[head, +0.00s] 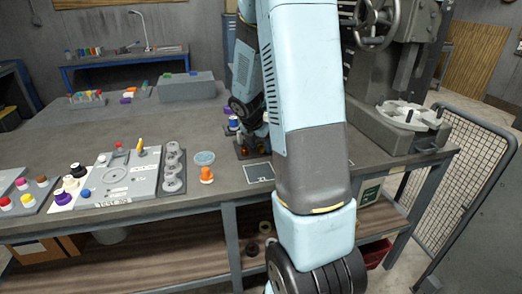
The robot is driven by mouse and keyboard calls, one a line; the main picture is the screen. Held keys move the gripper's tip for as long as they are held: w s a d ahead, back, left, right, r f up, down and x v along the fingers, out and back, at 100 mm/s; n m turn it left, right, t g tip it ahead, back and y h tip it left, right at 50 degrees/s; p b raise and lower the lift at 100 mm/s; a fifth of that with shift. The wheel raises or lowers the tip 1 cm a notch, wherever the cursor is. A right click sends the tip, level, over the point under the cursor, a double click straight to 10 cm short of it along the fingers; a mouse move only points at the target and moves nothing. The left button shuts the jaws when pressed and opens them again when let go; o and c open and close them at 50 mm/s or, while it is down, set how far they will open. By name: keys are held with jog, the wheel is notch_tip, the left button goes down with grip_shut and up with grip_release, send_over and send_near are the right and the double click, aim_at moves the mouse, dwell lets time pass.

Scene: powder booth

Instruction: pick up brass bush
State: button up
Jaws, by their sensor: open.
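My gripper (253,148) is open and low over the workbench, right of centre, partly hidden behind my own arm. A small orange-brown piece (244,151) shows at its fingertips; it may be the brass bush, but it is too small and too covered to be sure. I cannot tell whether the fingers touch it. No other thing in view is clearly a brass bush.
An orange piece (206,175) and a round blue-topped one (204,158) stand left of the gripper. Further left are a grey holder with round cups (173,168) and a grey test panel (125,180). The bench's middle left is clear.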

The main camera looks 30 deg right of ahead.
jog(key=shift+f, duration=0.25)
jog(key=shift+c, duration=0.2)
grip_shut()
dwell(0.3)
